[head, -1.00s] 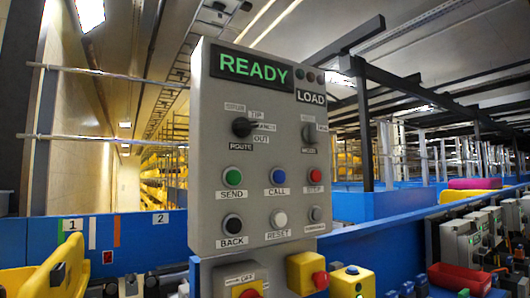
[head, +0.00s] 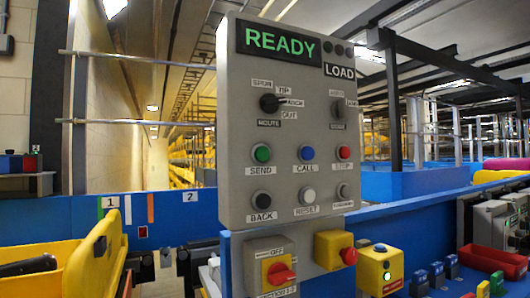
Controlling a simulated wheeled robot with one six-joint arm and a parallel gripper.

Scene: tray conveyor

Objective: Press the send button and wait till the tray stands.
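The green send button (head: 262,153) is on the grey control panel (head: 235,185), at the left of a button row, above the label SEND. Nothing touches it in this view. The display (head: 280,41) reads READY in green, with LOAD on a plate below it. A yellow tray-like container (head: 95,262) stands at the lower left, partly cut off by the frame; a dark object (head: 28,265) shows at its left part. I cannot tell whether it is the tray. My gripper is not in view.
Blue (head: 306,153) and red (head: 343,152) buttons sit right of send, with black and white ones below. A route knob (head: 269,103) is above. A red-handled switch (head: 281,273) and yellow boxes are under the panel. A blue wall (head: 180,215) runs behind.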

